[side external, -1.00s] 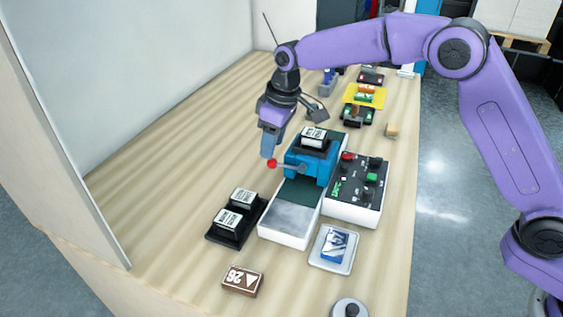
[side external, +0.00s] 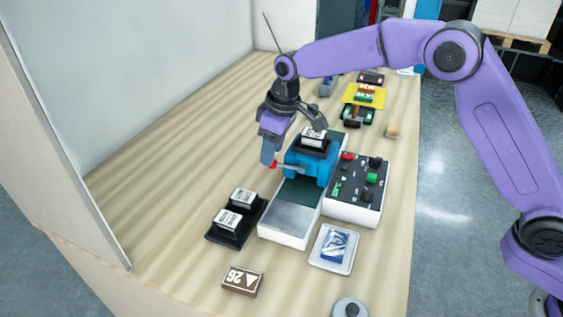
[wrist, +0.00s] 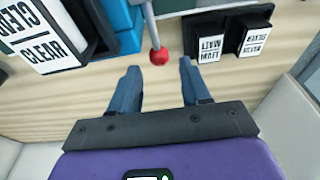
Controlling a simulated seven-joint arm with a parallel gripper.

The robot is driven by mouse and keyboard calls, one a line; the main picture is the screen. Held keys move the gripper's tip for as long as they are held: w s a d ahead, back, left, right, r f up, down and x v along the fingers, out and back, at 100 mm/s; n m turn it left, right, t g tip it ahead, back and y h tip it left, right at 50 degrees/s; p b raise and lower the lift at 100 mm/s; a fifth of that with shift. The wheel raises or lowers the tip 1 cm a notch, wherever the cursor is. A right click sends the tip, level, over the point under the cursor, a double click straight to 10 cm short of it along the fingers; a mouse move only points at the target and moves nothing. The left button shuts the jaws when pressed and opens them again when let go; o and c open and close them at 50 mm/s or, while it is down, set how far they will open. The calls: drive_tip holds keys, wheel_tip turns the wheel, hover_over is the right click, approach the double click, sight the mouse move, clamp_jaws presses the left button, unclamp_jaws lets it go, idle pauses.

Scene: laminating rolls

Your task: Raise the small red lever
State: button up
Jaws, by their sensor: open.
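The small red lever is a grey rod with a red ball knob (side external: 272,165) on the left side of the blue laminator head (side external: 311,163). In the side view the rod runs out roughly level from the head. My gripper (side external: 268,152) is beside the knob, pointing down, and partly covers it. In the wrist view my gripper (wrist: 158,76) is open, its two blue fingers apart. The red knob (wrist: 159,57) shows just beyond the gap between the fingertips. Nothing is held. Whether a finger touches the knob cannot be told.
A white control box (side external: 358,188) with buttons stands right of the machine. A tray with a blue item (side external: 334,247) and a brown block (side external: 242,281) are in front. The table's left side is clear.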

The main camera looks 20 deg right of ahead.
sight(285, 165)
drive_tip(key=shift+f, duration=2.1)
drive_tip(key=c, duration=0.6)
